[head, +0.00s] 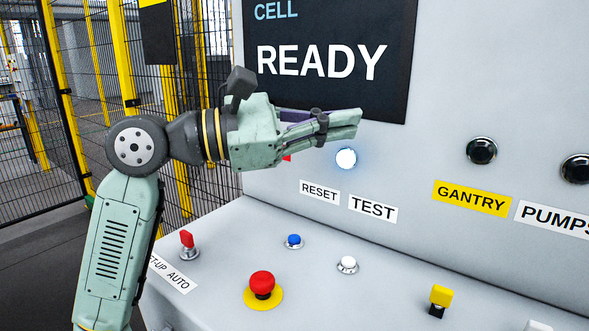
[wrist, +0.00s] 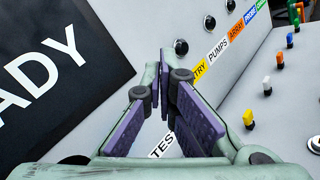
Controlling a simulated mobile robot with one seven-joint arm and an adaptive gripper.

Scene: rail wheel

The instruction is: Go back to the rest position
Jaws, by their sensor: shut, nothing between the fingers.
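My gripper (head: 358,118) is shut and empty in the head view. It is held in the air in front of the upright panel, over the lower part of the dark READY sign (head: 322,85). In the wrist view the fingers of my gripper (wrist: 164,72) come together at the tips, with nothing between them. The arm rises at the left of the head view and reaches to the right. A lit white lamp (head: 346,159) shows just below the fingers. Part of the panel behind the gripper is hidden.
The sloped desk (head: 330,300) carries a red emergency button (head: 262,284), a blue button (head: 294,240), a white button (head: 347,264), a red switch (head: 187,240) and a yellow switch (head: 439,297). A yellow-posted mesh fence (head: 90,80) stands at the left.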

